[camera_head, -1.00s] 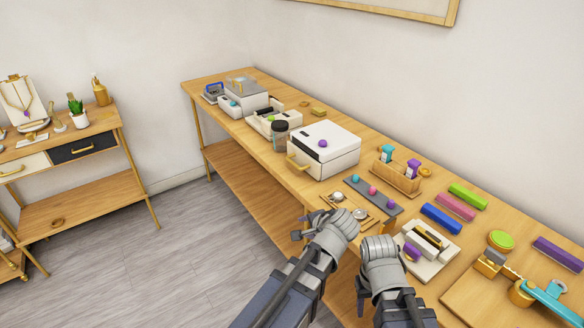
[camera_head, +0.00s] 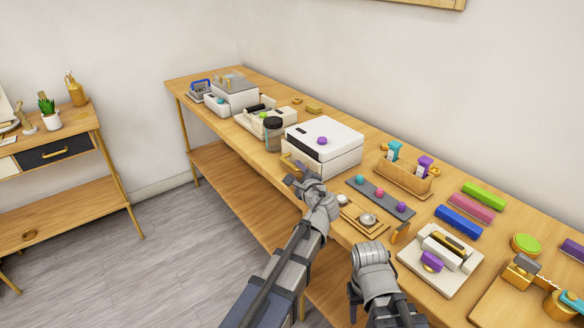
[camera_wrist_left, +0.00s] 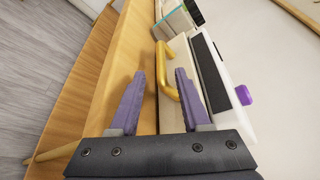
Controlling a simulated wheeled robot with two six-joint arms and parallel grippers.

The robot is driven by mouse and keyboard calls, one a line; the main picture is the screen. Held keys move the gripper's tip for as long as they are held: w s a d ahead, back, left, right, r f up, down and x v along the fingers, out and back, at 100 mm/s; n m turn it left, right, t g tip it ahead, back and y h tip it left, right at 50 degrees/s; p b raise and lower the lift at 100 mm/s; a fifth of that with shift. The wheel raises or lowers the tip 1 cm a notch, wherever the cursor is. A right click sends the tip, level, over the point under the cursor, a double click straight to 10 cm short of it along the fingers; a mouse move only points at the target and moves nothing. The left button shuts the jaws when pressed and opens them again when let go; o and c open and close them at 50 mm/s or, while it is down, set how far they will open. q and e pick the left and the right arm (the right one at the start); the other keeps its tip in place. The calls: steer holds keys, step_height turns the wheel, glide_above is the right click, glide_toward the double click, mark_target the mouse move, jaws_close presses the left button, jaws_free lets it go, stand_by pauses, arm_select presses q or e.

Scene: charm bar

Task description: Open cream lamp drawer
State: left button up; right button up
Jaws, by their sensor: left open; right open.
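The cream lamp (camera_head: 336,142) is a white box on the wooden bench with a black strip and a purple knob (camera_head: 322,140) on top. Its drawer front has a gold handle (camera_wrist_left: 168,70). My left gripper (camera_head: 296,180) is open in front of the drawer. In the left wrist view its two purple fingers (camera_wrist_left: 160,78) point at the handle, whose near end lies between the fingertips in the picture. I cannot tell if they touch it. The drawer looks shut. My right gripper (camera_head: 372,265) is open near the bench's front edge; its fingers are mostly hidden.
A dark cup (camera_head: 273,133) stands just left of the lamp. A grey strip with coloured balls (camera_head: 380,196) and a small wooden tray (camera_head: 364,220) lie to its right. A wooden holder (camera_head: 405,180) stands behind them. Open floor lies left of the bench.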

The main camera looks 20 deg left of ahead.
mark_target(292, 167)
arm_select(q)
steer(key=x, duration=0.5)
steer(key=shift+b, duration=0.4)
steer(key=c, duration=0.7)
steer(key=shift+s, duration=0.1)
jaws_close()
steer(key=shift+s, duration=0.1)
